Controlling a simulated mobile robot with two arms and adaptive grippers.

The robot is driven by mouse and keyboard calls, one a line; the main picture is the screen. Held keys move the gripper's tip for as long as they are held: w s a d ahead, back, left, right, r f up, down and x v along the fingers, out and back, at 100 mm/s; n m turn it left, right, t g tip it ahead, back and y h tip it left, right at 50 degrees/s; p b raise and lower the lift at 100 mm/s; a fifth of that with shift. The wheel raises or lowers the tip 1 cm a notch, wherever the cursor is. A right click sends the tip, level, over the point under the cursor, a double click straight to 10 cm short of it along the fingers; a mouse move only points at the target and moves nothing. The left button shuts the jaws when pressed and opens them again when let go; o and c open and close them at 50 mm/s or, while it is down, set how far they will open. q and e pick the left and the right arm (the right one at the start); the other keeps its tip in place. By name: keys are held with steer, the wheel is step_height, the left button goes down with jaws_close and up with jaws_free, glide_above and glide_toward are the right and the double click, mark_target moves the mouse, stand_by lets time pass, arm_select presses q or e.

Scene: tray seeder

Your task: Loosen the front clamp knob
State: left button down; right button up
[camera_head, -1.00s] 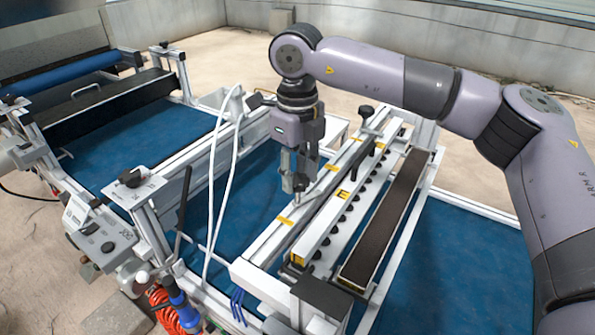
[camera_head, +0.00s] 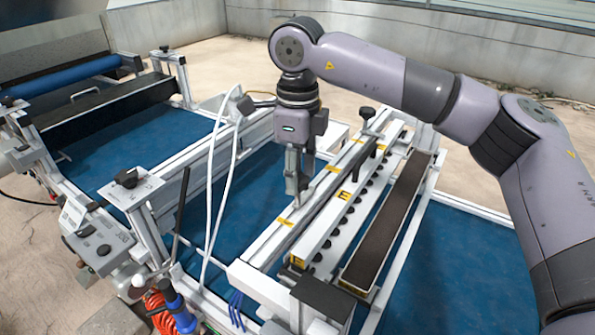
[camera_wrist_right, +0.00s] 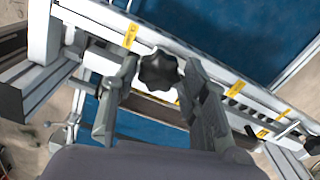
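A black lobed clamp knob (camera_wrist_right: 159,70) shows in the right wrist view, on the white beam with yellow labels. My right gripper (camera_wrist_right: 160,72) is open, with one finger on each side of this knob and a narrow gap apparent at both sides. In the head view my right gripper (camera_head: 297,194) points down at the beam, and the knob between its fingers is hidden there. Another black knob (camera_head: 367,114) stands upright at the far end of the beam in the head view. My left gripper is not in view.
The white seeder beam (camera_head: 325,232) with a row of black nozzles runs beside a long dark trough (camera_head: 392,222). A blue belt (camera_head: 235,215) lies below. White hoses (camera_head: 212,190) hang left of my right gripper. A small control box (camera_head: 100,240) is at left.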

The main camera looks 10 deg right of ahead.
steer(key=shift+o, duration=1.2)
step_height(320, 180, up, 12)
steer(key=shift+f, duration=0.1)
